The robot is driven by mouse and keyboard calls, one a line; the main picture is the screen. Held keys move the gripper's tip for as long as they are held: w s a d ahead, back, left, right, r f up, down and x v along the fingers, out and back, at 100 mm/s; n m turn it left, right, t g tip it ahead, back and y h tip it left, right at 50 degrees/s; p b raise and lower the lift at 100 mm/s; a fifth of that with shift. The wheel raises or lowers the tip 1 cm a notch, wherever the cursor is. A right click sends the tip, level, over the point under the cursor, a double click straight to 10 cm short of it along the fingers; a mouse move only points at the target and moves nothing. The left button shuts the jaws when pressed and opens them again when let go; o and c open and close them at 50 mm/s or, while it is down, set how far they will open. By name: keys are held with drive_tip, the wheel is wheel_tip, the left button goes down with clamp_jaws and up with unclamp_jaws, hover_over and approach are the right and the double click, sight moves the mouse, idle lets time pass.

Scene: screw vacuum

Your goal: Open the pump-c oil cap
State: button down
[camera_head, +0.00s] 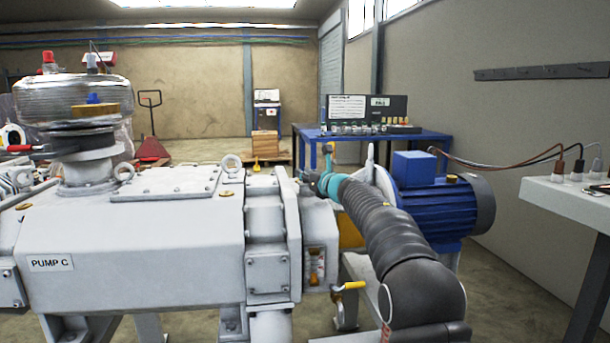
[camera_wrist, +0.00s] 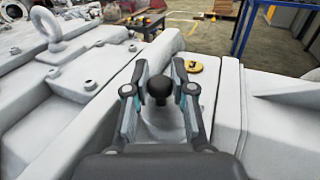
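The white pump body (camera_head: 150,235) carries a "PUMP C" label and fills the left and middle of the head view. A black round knob-like cap (camera_wrist: 160,88) stands on the pump's pale top surface in the wrist view. My gripper (camera_wrist: 160,68) is open, with one finger on each side of the cap. A narrow gap seems to show between the cap and the fingers; contact is not clear. In the head view my gripper (camera_head: 325,160) is at the pump's right end, small and partly hidden, and I cannot make out the cap there.
A lifting eye (camera_wrist: 45,25) stands at upper left. The blue motor (camera_head: 435,205) lies right of the pump, behind my arm. A blue table (camera_head: 385,138) stands behind.

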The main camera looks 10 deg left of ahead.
drive_tip(key=shift+b, duration=0.35)
drive_tip(key=m+b, duration=0.1)
drive_tip(key=m, duration=0.1)
drive_tip(key=d+m+t+b, duration=0.1)
drive_tip(key=m+b, duration=0.1)
drive_tip(key=d+r+m+t+b, duration=0.1)
drive_tip(key=m, duration=0.1)
drive_tip(key=shift+w+r+y+b, duration=0.1)
drive_tip(key=shift+w+y+b, duration=0.2)
drive_tip(key=shift+y+b, duration=0.1)
drive_tip(key=d+m+t+b, duration=0.1)
drive_tip(key=m, duration=0.1)
drive_tip(key=m+t+h+b, duration=0.1)
drive_tip(key=m+b, duration=0.1)
drive_tip(key=m, duration=0.1)
drive_tip(key=d+m+t+b, duration=0.1)
drive_tip(key=m+b, duration=0.1)
drive_tip(key=shift+w+d+r+m, duration=0.3)
drive_tip(key=shift+w+r+m, duration=0.05)
drive_tip(key=shift+w+m, duration=0.05)
drive_tip(key=shift+d+h, duration=0.1)
drive_tip(key=shift+h, duration=0.3)
drive_tip(key=c, duration=1)
unclamp_jaws()
drive_tip(key=shift+s, duration=0.15)
drive_tip(key=v, duration=1.1)
drive_tip(key=shift+s+f, duration=0.25)
drive_tip(key=shift+f, duration=0.05)
